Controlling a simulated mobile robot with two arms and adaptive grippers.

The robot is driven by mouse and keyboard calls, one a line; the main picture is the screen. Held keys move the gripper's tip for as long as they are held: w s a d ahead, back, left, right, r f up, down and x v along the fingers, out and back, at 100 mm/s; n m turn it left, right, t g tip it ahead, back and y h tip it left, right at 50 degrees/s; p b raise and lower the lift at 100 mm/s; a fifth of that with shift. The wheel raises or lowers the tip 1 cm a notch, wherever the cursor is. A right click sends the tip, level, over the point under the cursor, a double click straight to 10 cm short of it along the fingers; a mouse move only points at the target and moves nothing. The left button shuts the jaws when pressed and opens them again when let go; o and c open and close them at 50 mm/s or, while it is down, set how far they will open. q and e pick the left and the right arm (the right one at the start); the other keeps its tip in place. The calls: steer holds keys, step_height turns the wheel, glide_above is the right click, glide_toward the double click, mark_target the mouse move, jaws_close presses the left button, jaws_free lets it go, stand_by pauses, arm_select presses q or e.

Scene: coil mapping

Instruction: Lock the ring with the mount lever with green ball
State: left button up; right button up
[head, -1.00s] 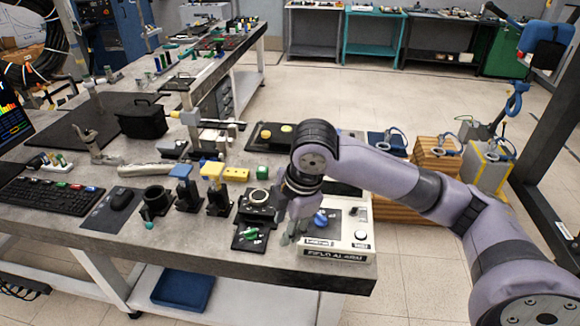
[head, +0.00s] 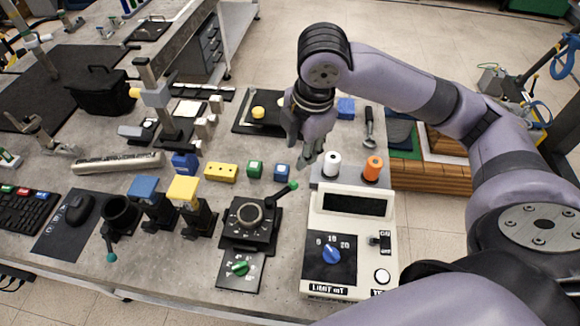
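A black mount (head: 238,235) with a metal ring (head: 250,214) on top stands at the front middle of the table. A lever slants up and right from it to a dark green ball (head: 293,186). Further left, a black cup-shaped holder (head: 121,211) has a lever pointing down to a teal-green ball (head: 111,257). My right gripper (head: 308,150) points down above the table, behind and right of the green ball, apart from it. Its fingers are partly bunched together from this angle; their gap is unclear. My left gripper is not in view.
A white control box (head: 348,262) with a blue dial stands right of the mount. White (head: 332,163) and orange (head: 372,168) cylinders stand behind the box.

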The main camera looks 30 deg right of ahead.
steer(key=f, duration=0.2)
glide_toward(290, 187)
steer(key=f, duration=0.2)
steer(key=w+f, duration=0.1)
steer(key=f, duration=0.5)
steer(key=shift+w+f, duration=0.1)
steer(key=shift+w, duration=0.2)
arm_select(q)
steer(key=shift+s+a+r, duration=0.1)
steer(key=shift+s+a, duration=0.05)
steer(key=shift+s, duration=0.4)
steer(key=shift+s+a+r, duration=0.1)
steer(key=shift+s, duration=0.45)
arm_select(e)
steer(key=shift+w+f, duration=0.1)
steer(key=shift+f, duration=0.45)
steer(key=shift+c, duration=0.5)
jaws_close()
